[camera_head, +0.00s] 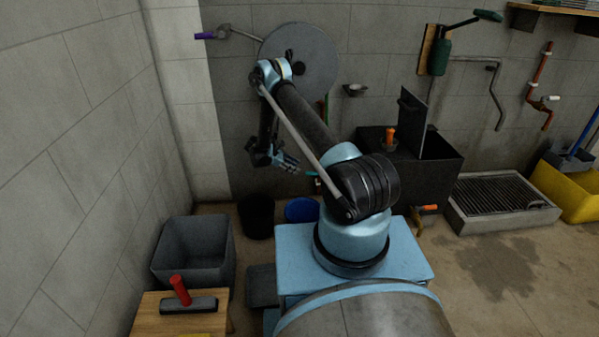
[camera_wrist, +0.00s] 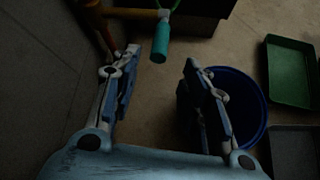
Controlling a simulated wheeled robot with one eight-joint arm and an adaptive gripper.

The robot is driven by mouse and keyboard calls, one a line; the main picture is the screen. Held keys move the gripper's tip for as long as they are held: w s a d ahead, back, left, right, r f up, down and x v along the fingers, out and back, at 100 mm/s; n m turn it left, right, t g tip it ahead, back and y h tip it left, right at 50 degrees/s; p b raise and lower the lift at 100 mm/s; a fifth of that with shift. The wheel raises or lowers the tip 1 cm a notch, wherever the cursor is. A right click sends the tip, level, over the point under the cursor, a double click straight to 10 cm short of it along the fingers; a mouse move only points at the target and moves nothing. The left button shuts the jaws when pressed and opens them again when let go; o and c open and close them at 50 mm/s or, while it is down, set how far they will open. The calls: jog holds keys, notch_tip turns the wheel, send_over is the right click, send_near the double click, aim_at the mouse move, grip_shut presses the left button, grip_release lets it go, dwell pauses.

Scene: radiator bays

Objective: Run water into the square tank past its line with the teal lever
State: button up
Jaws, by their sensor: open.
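The teal lever (camera_wrist: 160,42) shows in the wrist view as a short rounded grip on a yellow-orange pipe fitting (camera_wrist: 130,12). In the head view a bit of the teal lever (camera_head: 311,174) shows just right of my gripper (camera_head: 291,163). My gripper (camera_wrist: 160,62) is open and empty, its fingers apart, with the lever beyond and between the fingertips; I see no contact. A dark square-sided tank (camera_head: 440,178) stands against the back wall, partly behind my arm. I cannot see its inside, water level or line.
A blue bucket (camera_wrist: 235,100) is below the right finger, beside a black bucket (camera_head: 256,217). A green tray (camera_wrist: 290,70) lies farther right. A grey tub (camera_head: 192,252) stands left. An upright dark panel (camera_head: 411,125) and an orange handle (camera_head: 390,137) are at the tank.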

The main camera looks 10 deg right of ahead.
jog(key=shift+a+r, duration=0.25)
jog(key=shift+d, duration=0.15)
jog(key=c, duration=0.6)
jog(key=d+g+y, duration=0.1)
jog(key=d+y, duration=0.1)
jog(key=d, duration=0.2)
jog(key=shift+f+y, duration=0.1)
jog(key=shift+y, duration=0.2)
grip_shut()
jog(key=d+r+n+y, duration=0.1)
jog(key=d+r+y, duration=0.9)
jog(key=r+y, duration=0.15)
send_over(311, 173)
jog(key=f, duration=1.1)
jog(key=shift+s+d+f, duration=0.1)
jog(key=shift+d+f, duration=0.2)
jog(key=shift+x, duration=1.05)
